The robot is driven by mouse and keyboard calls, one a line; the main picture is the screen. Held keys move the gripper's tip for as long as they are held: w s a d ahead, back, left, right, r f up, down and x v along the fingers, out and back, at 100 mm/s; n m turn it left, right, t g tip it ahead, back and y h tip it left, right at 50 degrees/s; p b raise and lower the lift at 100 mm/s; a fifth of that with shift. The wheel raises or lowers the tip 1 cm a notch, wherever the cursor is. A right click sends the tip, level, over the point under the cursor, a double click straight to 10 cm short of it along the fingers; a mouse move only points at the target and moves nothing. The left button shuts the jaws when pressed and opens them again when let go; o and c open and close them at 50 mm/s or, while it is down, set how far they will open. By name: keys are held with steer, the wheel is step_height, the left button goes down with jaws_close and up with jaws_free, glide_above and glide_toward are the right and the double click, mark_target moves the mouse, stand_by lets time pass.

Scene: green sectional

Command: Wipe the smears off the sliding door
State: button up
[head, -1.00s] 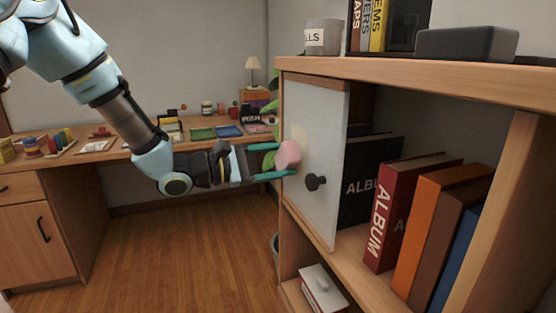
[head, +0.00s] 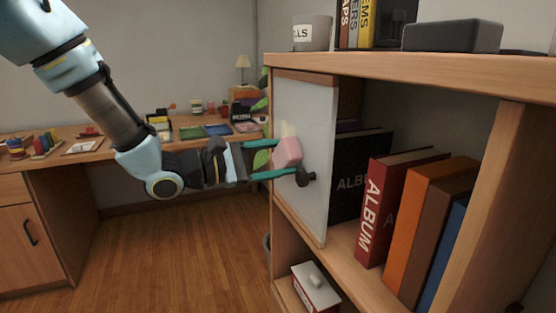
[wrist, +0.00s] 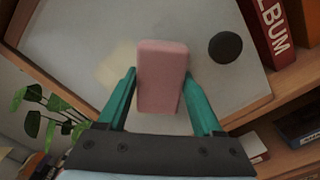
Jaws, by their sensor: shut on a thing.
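The sliding door (head: 305,200) is a pale panel with wooden top and bottom edges on the left part of the shelf unit. Its round black knob (head: 306,177) also shows in the wrist view (wrist: 225,47). A faint yellowish smear (wrist: 118,65) is on the panel, left of the sponge in the wrist view; part of it shows just above the sponge in the head view (head: 289,129). My gripper (head: 272,160) is shut on a pink sponge (wrist: 162,75) and holds it at the door face, left of the knob. I cannot tell whether the sponge touches the panel.
Albums and books (head: 375,205) stand in the open compartment right of the door. A grey pot (head: 312,34) and a dark box (head: 452,37) stand on top. A plant (wrist: 40,105) is close beside the unit. A white box (head: 315,287) sits below.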

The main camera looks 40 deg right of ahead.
mark_target(279, 144)
steer(key=shift+r, duration=0.4)
steer(key=shift+w+d+r+p, duration=0.3)
steer(key=shift+w+d, duration=0.25)
steer(key=shift+w, duration=0.7)
steer(key=shift+w+d+r+p, duration=0.2)
steer(key=shift+w+d+r, duration=0.3)
steer(key=shift+w, duration=0.7)
steer(key=shift+w+d+r+p, duration=0.25)
steer(key=shift+w+d, duration=0.35)
steer(key=shift+w, duration=0.65)
steer(key=shift+s+a+f+b, duration=0.1)
steer(key=shift+s+a+b, duration=0.4)
steer(key=shift+s, duration=0.8)
steer(key=shift+s+a+r+b, duration=0.1)
steer(key=shift+s+a+b, duration=0.4)
steer(key=shift+s, duration=0.75)
steer(key=shift+s+a+f+b, duration=0.1)
steer(key=shift+s+a+b, duration=0.4)
steer(key=shift+s, duration=0.8)
steer(key=shift+w, duration=0.1)
steer(key=shift+v, duration=0.75)
steer(key=shift+p+v, duration=0.4)
steer(key=shift+v, duration=1.85)
steer(key=shift+w, duration=0.1)
